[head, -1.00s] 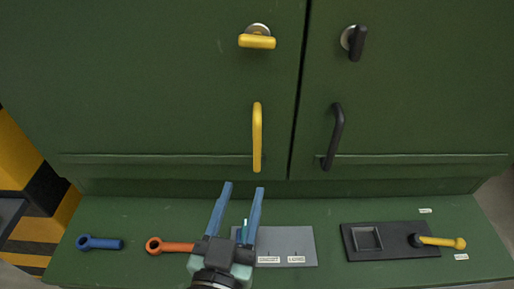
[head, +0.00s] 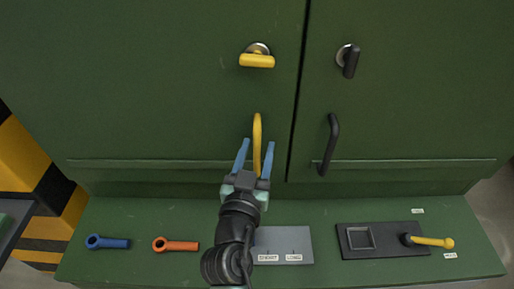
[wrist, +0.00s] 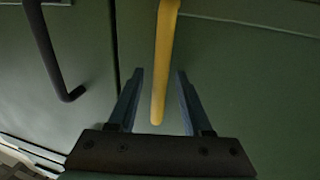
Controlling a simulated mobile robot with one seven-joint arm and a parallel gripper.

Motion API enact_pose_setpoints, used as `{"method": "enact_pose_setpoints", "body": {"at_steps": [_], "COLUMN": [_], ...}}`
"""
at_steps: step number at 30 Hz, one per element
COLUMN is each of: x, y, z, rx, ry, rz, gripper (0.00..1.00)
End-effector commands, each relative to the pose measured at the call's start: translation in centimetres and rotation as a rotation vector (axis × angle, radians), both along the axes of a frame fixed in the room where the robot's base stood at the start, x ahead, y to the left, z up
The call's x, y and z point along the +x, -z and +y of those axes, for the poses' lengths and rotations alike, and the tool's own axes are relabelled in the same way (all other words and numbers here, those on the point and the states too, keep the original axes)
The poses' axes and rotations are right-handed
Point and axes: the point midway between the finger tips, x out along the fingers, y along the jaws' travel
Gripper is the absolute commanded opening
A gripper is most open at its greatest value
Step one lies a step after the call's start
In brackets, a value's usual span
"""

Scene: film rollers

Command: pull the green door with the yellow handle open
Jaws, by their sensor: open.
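The green door (head: 150,80) on the left looks shut, with a narrow dark seam beside the right door. Its yellow handle (head: 257,128) is a vertical bar low on the door near the seam. A yellow turn knob (head: 257,60) above it lies horizontal. My gripper (head: 256,146) is open, with its blue fingers on either side of the handle's lower part. In the wrist view the yellow handle (wrist: 163,60) comes down between the open fingers (wrist: 160,75), with gaps on both sides. Its lower end in the head view is partly hidden by my gripper.
The right green door (head: 420,90) has a black handle (head: 330,145) and a black knob (head: 348,61). The ledge below bears a blue piece (head: 108,242), an orange piece (head: 176,244), a grey plate (head: 284,240) and a black panel (head: 365,253) with a yellow lever (head: 432,241).

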Motion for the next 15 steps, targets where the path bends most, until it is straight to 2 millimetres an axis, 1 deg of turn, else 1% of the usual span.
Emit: {"method": "enact_pose_setpoints", "body": {"at_steps": [5, 6, 8, 9, 13, 14, 15], "x": [-0.01, -0.01, -0.02, -0.02, -0.03, -0.04, -0.04], "y": [0.02, 0.02, 0.02, 0.01, 0.01, 0.01, 0.02], "z": [-0.03, -0.03, -0.03, -0.03, -0.03, -0.02, -0.02], "rx": [0.0, 0.0, 0.0, 0.0, 0.0, 0.0, 0.0], "ry": [0.001, 0.001, 0.001, 0.001, 0.001, 0.001, 0.001], "rz": [0.0, 0.0, 0.0, 0.0, 0.0, 0.0, 0.0], "gripper": [0.5, 0.46, 0.35, 0.28, 0.05, 0.0, 0.0]}}
